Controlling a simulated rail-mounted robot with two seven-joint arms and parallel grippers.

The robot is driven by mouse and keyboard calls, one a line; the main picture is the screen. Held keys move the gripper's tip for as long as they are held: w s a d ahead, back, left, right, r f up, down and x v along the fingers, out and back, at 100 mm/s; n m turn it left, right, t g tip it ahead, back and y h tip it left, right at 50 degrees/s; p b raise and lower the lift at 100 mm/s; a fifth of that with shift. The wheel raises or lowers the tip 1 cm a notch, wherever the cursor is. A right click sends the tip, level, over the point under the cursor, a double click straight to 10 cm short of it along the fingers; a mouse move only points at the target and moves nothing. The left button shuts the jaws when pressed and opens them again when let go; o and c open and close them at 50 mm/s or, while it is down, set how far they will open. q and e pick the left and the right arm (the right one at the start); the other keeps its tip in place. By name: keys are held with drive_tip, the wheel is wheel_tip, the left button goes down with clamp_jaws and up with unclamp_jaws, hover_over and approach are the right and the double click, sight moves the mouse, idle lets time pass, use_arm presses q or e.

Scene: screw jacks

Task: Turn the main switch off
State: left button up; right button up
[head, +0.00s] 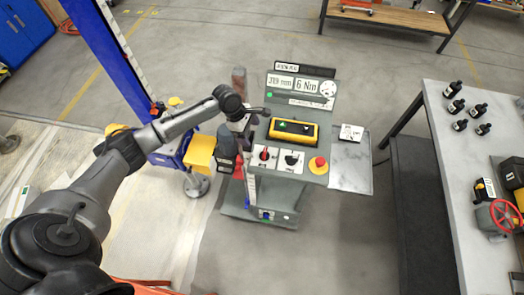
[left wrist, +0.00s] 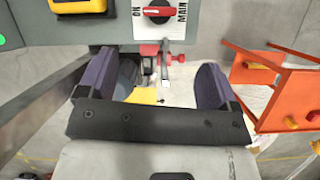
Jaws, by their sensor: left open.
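The main switch (head: 264,154) is a red knob on a white plate, at the left of the lower panel of the grey console (head: 328,118). In the left wrist view the red knob (left wrist: 158,11) is at the top edge, lying along the line between the words ON and MAIN. In the head view the knob stands about upright. My left gripper (head: 247,125) is at the console's left side, just up and left of the switch. In the left wrist view its purple-padded fingers (left wrist: 155,82) are spread apart and empty, with the knob beyond them, not between them. My right gripper is not in view.
Beside the switch are a black knob (head: 291,160) and a red push button (head: 318,164). A yellow-framed box (head: 293,131) sits above them. A workbench (head: 442,130) with small black bottles stands at the right. An orange frame (left wrist: 283,88) is at the right of the wrist view.

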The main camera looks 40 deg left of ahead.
sight(264, 152)
use_arm(q)
drive_tip(key=d+f, duration=0.1)
drive_tip(key=f, duration=0.2)
drive_tip(key=w+d+f+n, duration=0.1)
drive_tip(key=f, duration=0.3)
drive_tip(key=w+d+f+n, duration=0.1)
drive_tip(key=d+f, duration=0.1)
drive_tip(key=f, duration=0.2)
drive_tip(key=shift+w, duration=0.2)
drive_tip(key=shift+x, duration=0.9)
drive_tip(key=c, duration=0.9)
